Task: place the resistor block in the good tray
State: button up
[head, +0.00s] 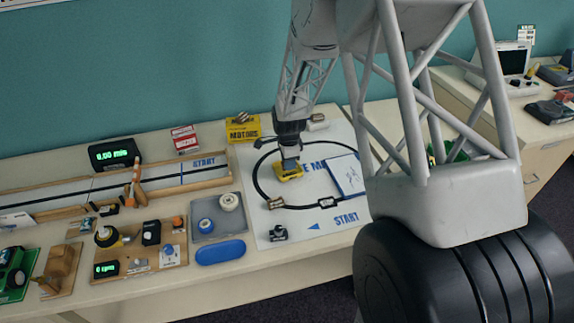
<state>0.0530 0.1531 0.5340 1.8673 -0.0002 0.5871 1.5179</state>
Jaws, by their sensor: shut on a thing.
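My gripper (289,164) points down over the white track mat (258,216), in the upper part of the black loop. It is shut on a small yellow block-like thing (288,173) at its fingertips. I cannot tell if this is the resistor block, or if it touches the mat. No tray shows a readable "good" label. A grey tray (206,239) left of the mat holds a blue round piece (206,226) and a white spool (229,202). A blue oblong case or dish (220,252) lies in front of it.
Small dark parts (278,233) stand on the mat, and a white-and-blue panel (348,175) lies at its right. A yellow MOTORS box (243,129) is behind. A wooden track (206,172) and a parts board (160,252) are left.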

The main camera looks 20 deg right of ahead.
jog(key=shift+w, duration=1.05)
jog(key=shift+f, duration=0.2)
jog(key=shift+f, duration=1.65)
jog(key=shift+f, duration=0.1)
jog(key=o, duration=0.9)
notch_tip(320, 180, up, 12)
jog(key=shift+r, duration=0.15)
